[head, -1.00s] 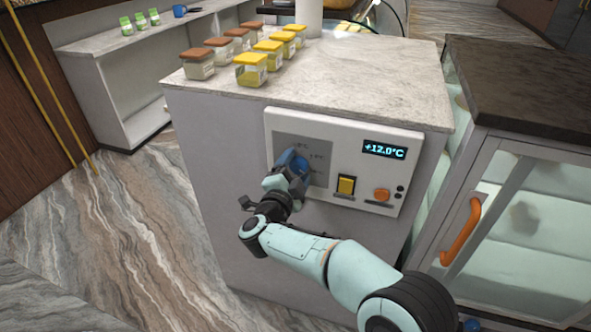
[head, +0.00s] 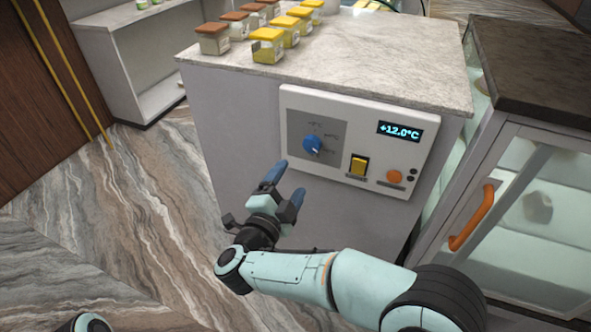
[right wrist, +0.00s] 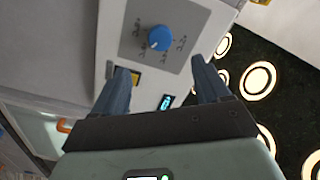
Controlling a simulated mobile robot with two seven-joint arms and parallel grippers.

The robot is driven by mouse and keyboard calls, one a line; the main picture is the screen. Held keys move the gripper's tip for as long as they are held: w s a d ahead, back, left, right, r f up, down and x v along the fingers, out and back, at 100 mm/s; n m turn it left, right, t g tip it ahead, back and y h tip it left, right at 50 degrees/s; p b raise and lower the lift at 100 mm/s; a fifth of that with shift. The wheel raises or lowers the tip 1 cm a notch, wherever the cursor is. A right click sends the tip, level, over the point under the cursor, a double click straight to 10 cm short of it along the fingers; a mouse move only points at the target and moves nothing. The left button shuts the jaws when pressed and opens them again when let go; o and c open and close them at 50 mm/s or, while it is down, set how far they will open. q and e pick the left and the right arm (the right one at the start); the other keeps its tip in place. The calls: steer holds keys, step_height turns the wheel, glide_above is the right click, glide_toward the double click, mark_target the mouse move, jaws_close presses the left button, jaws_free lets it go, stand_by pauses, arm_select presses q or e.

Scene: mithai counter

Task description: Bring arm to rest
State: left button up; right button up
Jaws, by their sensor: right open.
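My right gripper (head: 287,182) is open and empty in the head view, below and left of a blue dial (head: 312,145) on a white control panel (head: 335,182). It is apart from the dial. In the right wrist view, the two fingers of the right gripper (right wrist: 162,85) are spread, with the dial (right wrist: 160,38) beyond them. The panel's display (head: 400,131) reads +12.0°C. A small piece of my own arm shows at the bottom left of the head view, but the left gripper is out of view.
The panel has a yellow switch (head: 358,165) and an orange button (head: 394,177). Several jars with yellow lids (head: 267,45) and brown lids (head: 212,38) stand on the counter top (head: 380,70). A glass cabinet with an orange handle (head: 472,217) stands at the right. The floor at left is clear.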

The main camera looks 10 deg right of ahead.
steer(key=shift+s+a, duration=0.2)
steer(key=shift+s, duration=0.05)
stand_by(0.3)
